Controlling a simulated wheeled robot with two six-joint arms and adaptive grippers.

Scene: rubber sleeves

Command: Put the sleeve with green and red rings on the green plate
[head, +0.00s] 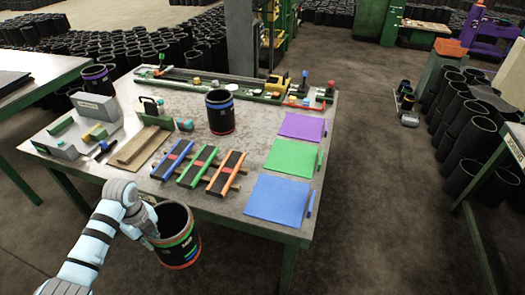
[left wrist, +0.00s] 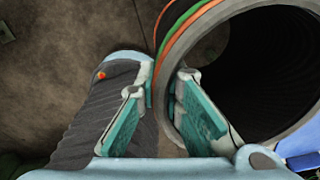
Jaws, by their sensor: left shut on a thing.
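The black sleeve with green and red rings (head: 178,245) hangs in front of the table's near edge in the head view. My left gripper (head: 152,226) is shut on its wall at the rim, one finger inside and one outside. In the left wrist view the fingers (left wrist: 160,98) pinch the rim of the sleeve (left wrist: 185,38), with green and orange-red rings beside it. The green plate (head: 292,158) lies flat and empty on the right part of the table, between the purple and blue plates. My right gripper is out of view.
The purple plate (head: 302,126) and blue plate (head: 276,201) are empty. A sleeve with blue and red rings (head: 220,115) stands mid-table. Blue, green and orange racks (head: 201,167) lie left of the plates. A sleeve with a purple ring (head: 97,78) stands at the left.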

